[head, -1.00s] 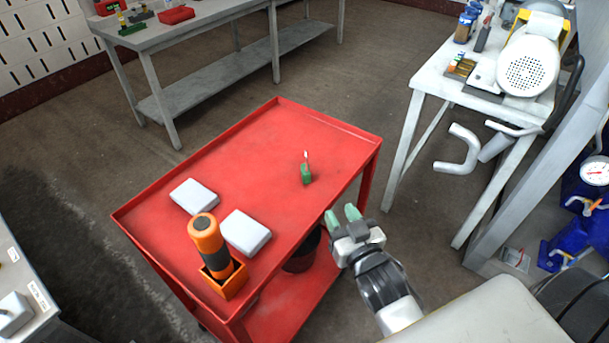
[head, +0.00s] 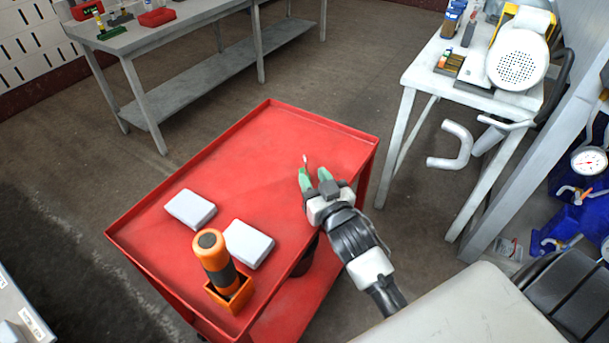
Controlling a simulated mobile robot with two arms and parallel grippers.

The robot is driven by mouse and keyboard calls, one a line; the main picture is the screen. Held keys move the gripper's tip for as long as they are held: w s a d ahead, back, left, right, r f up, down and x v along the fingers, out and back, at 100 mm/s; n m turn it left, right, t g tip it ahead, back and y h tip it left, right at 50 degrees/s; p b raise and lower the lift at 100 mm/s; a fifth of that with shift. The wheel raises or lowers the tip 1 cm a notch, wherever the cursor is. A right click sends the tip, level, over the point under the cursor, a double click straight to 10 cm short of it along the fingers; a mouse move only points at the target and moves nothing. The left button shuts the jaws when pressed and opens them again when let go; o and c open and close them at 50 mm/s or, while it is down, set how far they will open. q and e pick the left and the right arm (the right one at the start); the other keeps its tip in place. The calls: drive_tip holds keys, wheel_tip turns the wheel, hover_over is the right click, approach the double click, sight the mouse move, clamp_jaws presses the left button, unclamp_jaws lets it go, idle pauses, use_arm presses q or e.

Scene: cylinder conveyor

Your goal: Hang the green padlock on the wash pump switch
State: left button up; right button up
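The green padlock stands on the red cart (head: 270,135); only its thin pale shackle (head: 305,161) shows clearly. Its body is mostly hidden by the pale green fingers of my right gripper (head: 315,178). The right gripper reaches over the cart from the lower right. Its two fingers are apart, with a visible gap, right at the padlock. Whether they touch it, I cannot tell. My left gripper is not in view. I cannot make out the wash pump switch.
Two white boxes (head: 190,209) (head: 248,244) and an orange-and-black flashlight (head: 214,259) in an orange holder stand on the cart's near left. A grey workbench (head: 190,15) is at the back, and a white table (head: 425,75) with a motor (head: 518,62) at the right.

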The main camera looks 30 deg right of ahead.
sight(306, 166)
drive_tip(key=shift+w+d, duration=0.1)
drive_tip(key=shift+w, duration=1.45)
drive_tip(key=shift+c, duration=0.5)
clamp_jaws()
drive_tip(key=shift+s+r, duration=0.1)
drive_tip(key=shift+r, duration=0.05)
